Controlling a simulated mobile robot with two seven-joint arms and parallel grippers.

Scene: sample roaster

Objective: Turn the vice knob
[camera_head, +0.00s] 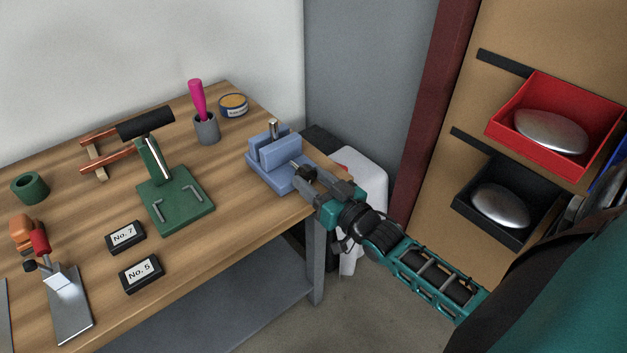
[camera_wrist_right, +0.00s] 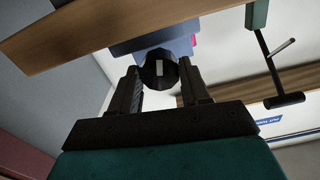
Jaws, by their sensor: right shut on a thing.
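The blue vice (camera_head: 273,160) stands at the right end of the wooden workbench, with a metal piece upright between its jaws. Its black knob shows in the right wrist view (camera_wrist_right: 159,70), with a pale mark on its face. My right gripper (camera_head: 304,172) reaches in from the right at the vice's front. In the right wrist view its two fingers (camera_wrist_right: 160,92) stand on either side of the knob and are shut on it. In the head view the gripper mostly hides the knob. My left gripper is not in view.
The workbench (camera_head: 220,240) also holds a green press (camera_head: 176,206), a grey cup (camera_head: 207,128) with a pink-handled tool, a round tin (camera_head: 233,105) and black boxes labelled No. 7 (camera_head: 125,237) and No. 5 (camera_head: 141,274). Red (camera_head: 590,165) and black (camera_head: 470,215) bins hang at right.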

